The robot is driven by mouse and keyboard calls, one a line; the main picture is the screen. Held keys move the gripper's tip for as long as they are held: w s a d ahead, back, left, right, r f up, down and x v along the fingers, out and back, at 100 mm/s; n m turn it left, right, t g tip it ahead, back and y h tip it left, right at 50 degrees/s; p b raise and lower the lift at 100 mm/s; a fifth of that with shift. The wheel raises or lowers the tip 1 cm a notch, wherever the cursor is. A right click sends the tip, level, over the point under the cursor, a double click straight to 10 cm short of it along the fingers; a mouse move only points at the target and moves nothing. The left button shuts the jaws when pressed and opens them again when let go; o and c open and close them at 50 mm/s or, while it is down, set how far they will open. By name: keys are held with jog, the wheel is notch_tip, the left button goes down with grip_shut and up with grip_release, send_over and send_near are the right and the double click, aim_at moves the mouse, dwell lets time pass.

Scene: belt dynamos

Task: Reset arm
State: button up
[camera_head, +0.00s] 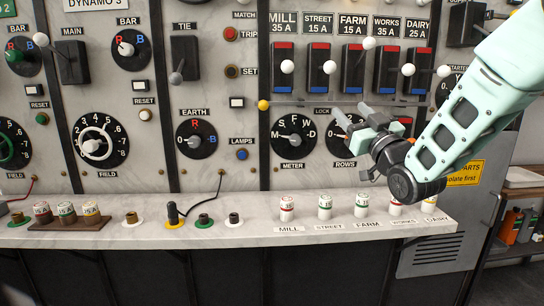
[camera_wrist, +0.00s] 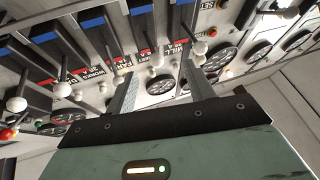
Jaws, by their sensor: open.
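My gripper (camera_head: 349,128) is in front of the right half of the switch panel (camera_head: 220,160), above the shelf. Its jaws point left toward the panel, near the LOCK label and the ROWS dial. In the wrist view my gripper (camera_wrist: 160,95) shows two grey fingers spread apart, with nothing held between them. My arm comes in from the upper right and hides part of the ROWS dial (camera_head: 342,143) and the panel's right side. I cannot tell whether the fingers touch the panel.
White-knobbed levers (camera_head: 287,67) stick out above my gripper. Below, a pale shelf (camera_head: 260,215) carries several labelled fuses (camera_head: 325,207) and a black plug (camera_head: 173,214). A rack (camera_head: 519,205) stands at the far right.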

jog(key=s+a+f+g+h+p, duration=0.2)
jog(key=s+a+f+g+p, duration=0.2)
jog(key=s+a+f+g, duration=0.9)
jog(key=s+d+f+n+g+h+p, duration=0.1)
jog(key=s+g, duration=0.3)
jog(key=s, duration=0.9)
jog(key=s+d+f+n+g+h+p, duration=0.1)
jog(key=s+d+f+g+h, duration=0.2)
jog(key=s, duration=1)
jog(key=shift+s+f+g, duration=0.15)
jog(key=shift+f+g, duration=0.05)
jog(key=shift+g, duration=0.8)
jog(key=shift+o, duration=0.2)
